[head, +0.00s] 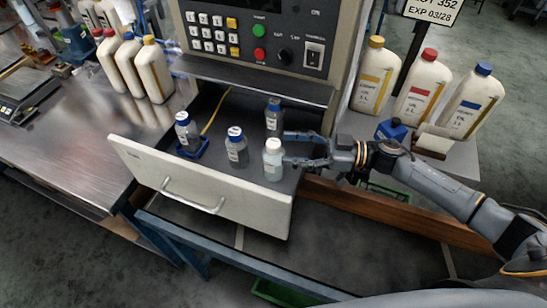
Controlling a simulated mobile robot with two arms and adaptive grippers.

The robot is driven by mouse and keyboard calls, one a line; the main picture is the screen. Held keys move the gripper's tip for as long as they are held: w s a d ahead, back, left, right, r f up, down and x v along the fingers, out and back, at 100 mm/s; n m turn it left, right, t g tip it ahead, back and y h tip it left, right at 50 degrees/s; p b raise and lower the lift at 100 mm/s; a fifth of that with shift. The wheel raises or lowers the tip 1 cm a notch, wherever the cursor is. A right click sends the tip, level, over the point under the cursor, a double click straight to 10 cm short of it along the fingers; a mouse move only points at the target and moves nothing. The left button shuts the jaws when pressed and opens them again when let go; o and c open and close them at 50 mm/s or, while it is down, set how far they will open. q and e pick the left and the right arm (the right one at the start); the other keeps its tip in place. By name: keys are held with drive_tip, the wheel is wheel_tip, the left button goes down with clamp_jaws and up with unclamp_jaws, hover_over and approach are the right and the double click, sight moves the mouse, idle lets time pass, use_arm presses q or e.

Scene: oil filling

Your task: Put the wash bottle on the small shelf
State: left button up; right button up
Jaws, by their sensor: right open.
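Several small bottles stand upright in the open drawer. One has a white cap and pale liquid (273,162) and stands at the drawer's front right; it looks most like the wash bottle, but its label is unreadable. One finger is near the white-capped bottle, the other near the rear bottle; I cannot tell whether either touches. A metal side shelf (464,163) is at the right. My left gripper is not in view.
Large oil jugs (422,88) and a blue object (392,130) crowd the side shelf. The control panel (270,35) overhangs the drawer's back.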

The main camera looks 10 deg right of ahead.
sight(281, 148)
drive_tip(key=x, duration=0.1)
drive_tip(key=p+x, duration=0.2)
drive_tip(key=x, duration=0.1)
drive_tip(key=shift+r, duration=0.25)
drive_tip(key=shift+w+a+f, duration=0.1)
drive_tip(key=shift+a, duration=0.4)
drive_tip(key=shift+d, duration=0.1)
drive_tip(key=c, duration=0.3)
clamp_jaws()
